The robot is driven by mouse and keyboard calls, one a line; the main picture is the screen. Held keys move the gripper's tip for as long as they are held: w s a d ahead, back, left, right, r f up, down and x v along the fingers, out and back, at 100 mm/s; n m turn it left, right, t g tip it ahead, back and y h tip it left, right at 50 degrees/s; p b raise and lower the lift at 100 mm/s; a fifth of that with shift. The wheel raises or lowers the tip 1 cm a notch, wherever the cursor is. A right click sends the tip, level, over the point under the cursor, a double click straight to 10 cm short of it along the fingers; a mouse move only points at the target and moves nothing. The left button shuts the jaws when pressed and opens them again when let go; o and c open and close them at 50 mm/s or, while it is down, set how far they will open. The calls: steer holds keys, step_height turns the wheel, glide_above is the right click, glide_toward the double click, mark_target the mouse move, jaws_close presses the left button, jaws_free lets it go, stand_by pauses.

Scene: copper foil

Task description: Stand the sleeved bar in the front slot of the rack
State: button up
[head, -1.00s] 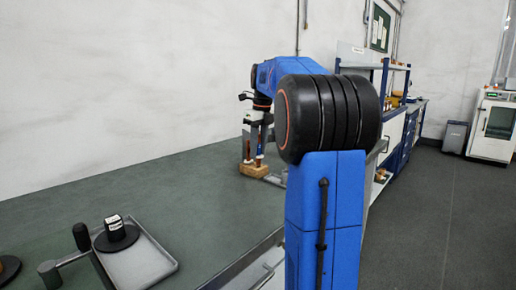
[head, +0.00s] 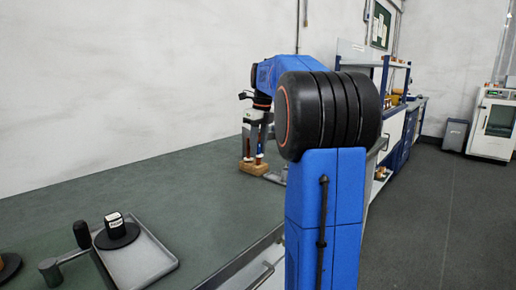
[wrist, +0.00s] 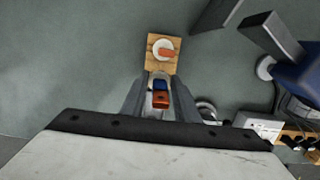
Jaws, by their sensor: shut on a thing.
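The wooden rack (head: 254,168) stands on the green bench top at the far end in the head view. It also shows in the wrist view (wrist: 152,64), with a white disc and a copper-coloured piece (wrist: 167,52) on its far part. My gripper (head: 257,143) is over the rack, shut on the sleeved bar (wrist: 160,101). The bar is upright between the fingers, with an orange-copper end and a blue sleeve. Its lower end is close to the rack's near part; whether it is inside the front slot is hidden by the fingers.
A grey tray (head: 140,262) with a black-based weight (head: 117,231) and a crank handle stand at the bench's near left. A grey arm-like object (wrist: 271,36) and a white box (wrist: 258,124) are right of my gripper. The bench middle is clear.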

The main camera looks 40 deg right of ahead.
steer(key=shift+f, duration=1.35)
stand_by(0.6)
steer(key=o, duration=1.2)
steer(key=r, duration=0.5)
steer(key=s+r, duration=0.1)
steer(key=r, duration=0.5)
steer(key=s+r, duration=0.1)
steer(key=r, duration=0.5)
steer(key=shift+d+r, duration=0.15)
steer(key=shift+o, duration=0.4)
steer(key=shift+o, duration=1.2)
steer(key=shift+r, duration=0.95)
